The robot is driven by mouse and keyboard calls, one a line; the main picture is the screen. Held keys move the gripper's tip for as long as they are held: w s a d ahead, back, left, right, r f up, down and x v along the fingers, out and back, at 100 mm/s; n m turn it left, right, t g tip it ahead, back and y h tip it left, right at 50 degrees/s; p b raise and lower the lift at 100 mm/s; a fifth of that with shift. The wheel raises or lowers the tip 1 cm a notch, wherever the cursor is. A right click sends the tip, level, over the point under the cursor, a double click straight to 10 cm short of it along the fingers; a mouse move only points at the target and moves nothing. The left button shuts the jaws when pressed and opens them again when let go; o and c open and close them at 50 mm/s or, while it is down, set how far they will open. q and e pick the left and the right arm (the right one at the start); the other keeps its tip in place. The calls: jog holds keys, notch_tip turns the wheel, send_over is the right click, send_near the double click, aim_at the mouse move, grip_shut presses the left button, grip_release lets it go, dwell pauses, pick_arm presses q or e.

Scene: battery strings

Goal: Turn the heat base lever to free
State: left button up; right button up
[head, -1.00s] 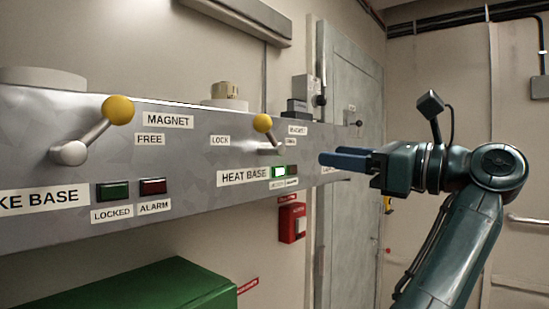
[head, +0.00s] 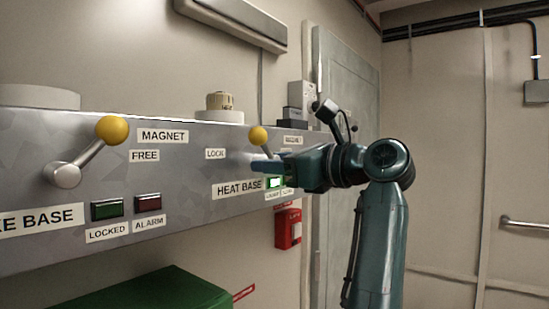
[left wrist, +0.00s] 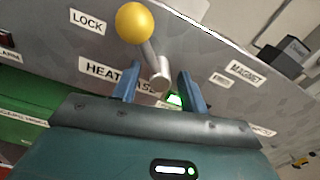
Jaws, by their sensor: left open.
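The heat base lever has a yellow ball knob (head: 258,136) and a metal shaft, on the grey panel above the HEAT BASE label (head: 237,188). In the left wrist view its knob (left wrist: 135,22) leans up and left toward the LOCK label (left wrist: 87,21). My left gripper (head: 266,166) is at the panel in front of the lever's lower part. In the wrist view its blue fingers (left wrist: 158,85) are open, with the lower shaft and pivot (left wrist: 160,76) showing in the gap between them. I cannot tell whether they touch. My right gripper is not in view.
Another yellow-knobbed lever (head: 112,130) stands at the panel's left, tilted up and right. A lit green lamp (head: 273,183) is below the heat base lever. A green box (head: 150,292) is below the panel and a red wall box (head: 288,229) hangs beyond.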

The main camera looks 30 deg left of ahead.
pick_arm(q)
jog(key=shift+a, duration=0.15)
grip_shut()
dwell(0.4)
